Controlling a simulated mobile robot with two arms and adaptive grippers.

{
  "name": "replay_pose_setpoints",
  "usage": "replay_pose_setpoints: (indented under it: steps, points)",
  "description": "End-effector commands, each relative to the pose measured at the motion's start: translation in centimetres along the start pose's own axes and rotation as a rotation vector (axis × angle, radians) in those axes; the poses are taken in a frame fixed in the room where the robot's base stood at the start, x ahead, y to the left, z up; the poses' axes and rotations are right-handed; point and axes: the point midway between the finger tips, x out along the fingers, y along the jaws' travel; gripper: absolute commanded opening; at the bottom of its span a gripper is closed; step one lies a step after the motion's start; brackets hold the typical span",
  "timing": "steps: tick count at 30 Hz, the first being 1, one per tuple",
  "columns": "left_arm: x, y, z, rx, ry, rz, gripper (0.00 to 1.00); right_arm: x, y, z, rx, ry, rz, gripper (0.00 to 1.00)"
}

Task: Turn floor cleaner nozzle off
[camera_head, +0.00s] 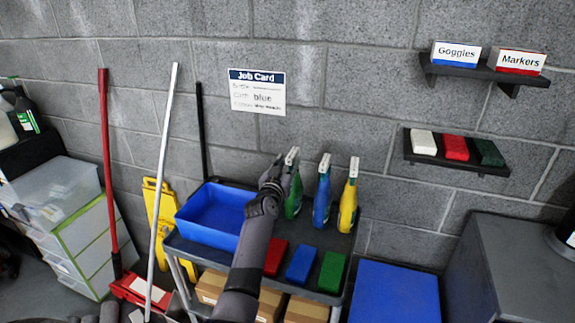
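A green spray bottle (293,190), a blue spray bottle (322,195) and a yellow spray bottle (348,200) stand upright in a row at the back of the grey cart, each with a white nozzle on top. Their labels are too small to read, so I cannot tell which is the floor cleaner. My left gripper (276,167) is just left of the green bottle, near its neck and nozzle. The gripper is dark and small; I cannot tell if it touches the bottle or whether its fingers are open. My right gripper is not in view.
The cart (330,294) also holds a blue tray (186,212) and red, blue and green cloths (297,264). Long handles and a yellow sign (163,215) stand left. Shelves (457,165) are at right.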

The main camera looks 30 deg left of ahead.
Motion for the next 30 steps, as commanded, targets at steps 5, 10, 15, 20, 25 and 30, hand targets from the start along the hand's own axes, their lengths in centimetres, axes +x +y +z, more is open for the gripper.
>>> replay_pose_setpoints:
  steps: [5,10,15,20,25,30]
  points:
    - [0.0,0.0,-0.1,0.002,0.001,0.000,0.35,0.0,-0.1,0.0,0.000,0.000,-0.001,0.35]
    - [-0.5,0.0,-0.2,0.003,0.000,0.000,0.35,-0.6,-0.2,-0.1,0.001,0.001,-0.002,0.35]
    - [-2.2,0.0,-0.3,0.004,-0.001,0.000,0.35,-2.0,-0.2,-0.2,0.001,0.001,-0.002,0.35]
    - [-3.8,0.0,-0.3,0.003,-0.001,0.000,0.35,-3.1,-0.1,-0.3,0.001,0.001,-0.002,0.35]
    - [-5.5,0.0,-0.3,0.003,-0.001,0.000,0.35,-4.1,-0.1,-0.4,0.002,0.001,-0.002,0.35]
    - [-6.8,0.0,-0.1,0.002,0.000,0.000,0.35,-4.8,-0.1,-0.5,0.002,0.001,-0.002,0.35]
